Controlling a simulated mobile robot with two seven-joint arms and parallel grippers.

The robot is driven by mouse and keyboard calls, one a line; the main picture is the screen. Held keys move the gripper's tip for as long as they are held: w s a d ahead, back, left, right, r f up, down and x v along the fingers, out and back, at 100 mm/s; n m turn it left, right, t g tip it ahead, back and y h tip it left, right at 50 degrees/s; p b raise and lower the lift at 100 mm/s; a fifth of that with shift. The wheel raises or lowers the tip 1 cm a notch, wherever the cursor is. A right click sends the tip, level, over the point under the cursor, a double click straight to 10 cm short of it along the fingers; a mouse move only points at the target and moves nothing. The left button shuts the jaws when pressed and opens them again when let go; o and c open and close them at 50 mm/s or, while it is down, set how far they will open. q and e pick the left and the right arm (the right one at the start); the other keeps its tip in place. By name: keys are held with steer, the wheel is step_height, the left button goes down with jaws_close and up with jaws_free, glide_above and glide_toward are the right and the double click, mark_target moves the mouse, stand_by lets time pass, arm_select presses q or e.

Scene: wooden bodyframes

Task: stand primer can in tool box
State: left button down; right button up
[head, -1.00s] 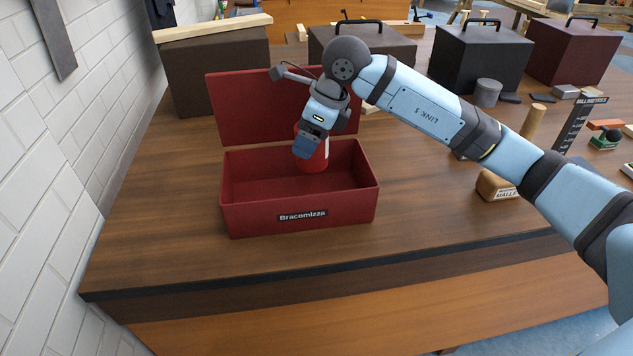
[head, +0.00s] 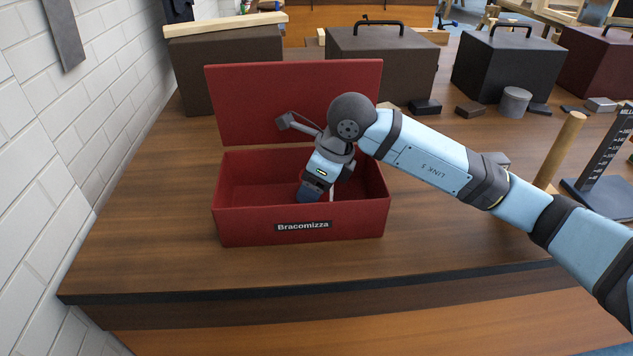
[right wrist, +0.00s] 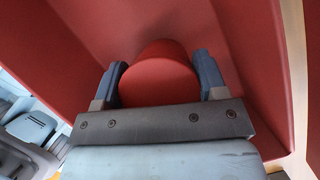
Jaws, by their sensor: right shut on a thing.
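The red tool box (head: 250,225), labelled Bracomizza, stands on the workbench with its lid (head: 290,95) raised at the back. My right gripper (head: 310,190) reaches down inside the box, right of its middle. It is shut on the primer can (right wrist: 158,75), whose red round top shows between the two fingers in the right wrist view. In the head view the can is mostly hidden by the gripper and the box's front wall; a pale sliver (head: 332,194) shows beside the finger. I cannot tell whether the can touches the box floor. My left gripper is not in view.
Dark lidded boxes (head: 505,65) stand along the back of the bench. A grey cylinder (head: 515,102) and small blocks lie at the back right, with an upright wooden handle (head: 560,148) nearer. A white brick wall (head: 35,170) is at the left. The bench front is clear.

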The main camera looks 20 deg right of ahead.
steer(key=shift+a, duration=0.1)
steer(key=shift+f, duration=0.15)
steer(key=o, duration=1.1)
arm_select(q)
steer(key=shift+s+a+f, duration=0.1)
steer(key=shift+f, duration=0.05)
arm_select(e)
steer(key=shift+r, duration=0.2)
steer(key=shift+r, duration=0.25)
arm_select(q)
steer(key=shift+p, duration=0.5)
arm_select(e)
steer(key=v, duration=1.1)
steer(key=shift+d+r, duration=0.2)
steer(key=shift+d, duration=0.05)
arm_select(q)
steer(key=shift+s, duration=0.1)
arm_select(e)
steer(key=shift+s+f, duration=0.1)
steer(key=shift+s, duration=0.1)
